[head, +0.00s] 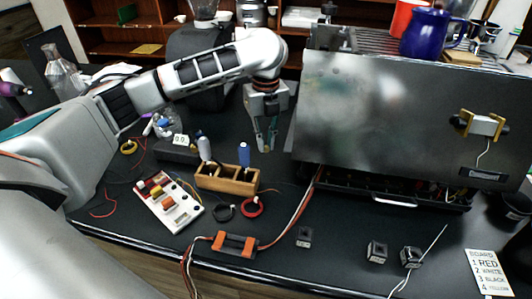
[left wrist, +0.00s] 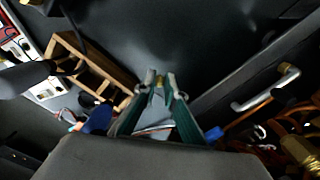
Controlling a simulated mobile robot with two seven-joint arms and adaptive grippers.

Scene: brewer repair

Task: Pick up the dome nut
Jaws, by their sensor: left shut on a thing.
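My left gripper (head: 266,148) points down over the dark bench top, left of the large metal panel. In the left wrist view its fingertips (left wrist: 160,77) are close together around a small brass-coloured piece, which looks like the dome nut (left wrist: 160,81). The nut is mostly hidden by the fingers, and I cannot make it out in the head view. I cannot tell whether it touches the bench. My right gripper is not in view.
A wooden holder (head: 228,180) with screwdrivers stands left of the gripper. The open brewer's metal panel (head: 390,120) rises close on the right. A white terminal box (head: 168,203), an orange-and-black block (head: 234,244) and several small black blocks lie nearer the front.

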